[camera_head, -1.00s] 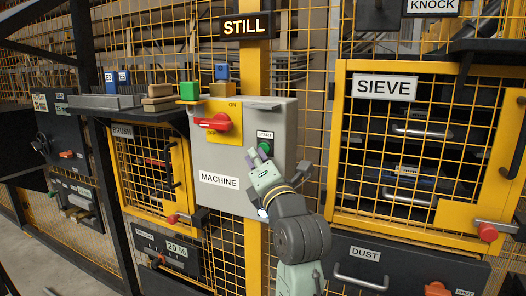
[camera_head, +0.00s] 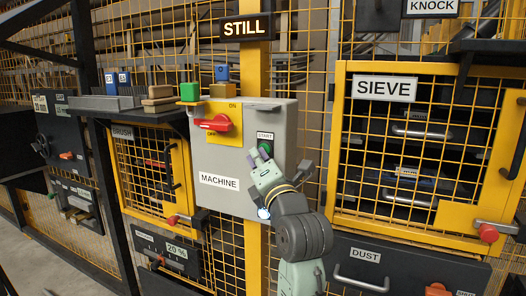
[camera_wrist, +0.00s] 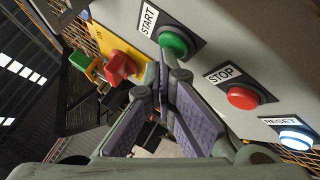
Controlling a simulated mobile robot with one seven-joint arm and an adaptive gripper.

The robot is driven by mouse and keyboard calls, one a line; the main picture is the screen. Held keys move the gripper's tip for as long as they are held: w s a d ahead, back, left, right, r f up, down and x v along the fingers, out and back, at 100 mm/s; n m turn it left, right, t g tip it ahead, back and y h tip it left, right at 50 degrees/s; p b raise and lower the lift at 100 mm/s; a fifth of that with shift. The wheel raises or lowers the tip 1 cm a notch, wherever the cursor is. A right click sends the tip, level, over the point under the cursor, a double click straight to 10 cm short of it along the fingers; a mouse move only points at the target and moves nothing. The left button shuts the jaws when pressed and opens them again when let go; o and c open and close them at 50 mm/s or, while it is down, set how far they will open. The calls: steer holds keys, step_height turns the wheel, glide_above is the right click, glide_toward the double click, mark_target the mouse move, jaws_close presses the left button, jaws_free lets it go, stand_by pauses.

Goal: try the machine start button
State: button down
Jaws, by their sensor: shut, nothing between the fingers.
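The grey machine panel (camera_head: 226,196) carries a green START button (camera_head: 266,147) near its upper right. In the wrist view the green START button (camera_wrist: 174,42) stands out from its dark base. My gripper (camera_head: 259,154) is shut and empty, its fingertips at the lower left of the button. In the wrist view the fingertips of my gripper (camera_wrist: 164,72) sit right beside the button's lower edge; I cannot tell whether they touch. The sign above (camera_head: 245,28) reads STILL.
A red STOP button (camera_wrist: 242,97) and a lit RESET button (camera_wrist: 297,138) lie along the same panel. A red ON/OFF handle (camera_head: 214,123) sits roughly level on a yellow plate. The yellow SIEVE door frame (camera_head: 342,140) stands to the right.

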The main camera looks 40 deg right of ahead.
stand_by(0.4)
steer(key=shift+s+a, duration=0.3)
steer(key=shift+a, duration=0.45)
steer(key=a, duration=0.1)
steer(key=s+a, duration=0.1)
steer(key=a, duration=0.1)
steer(key=s+a+b, duration=0.1)
steer(key=shift+a, duration=0.3)
stand_by(0.6)
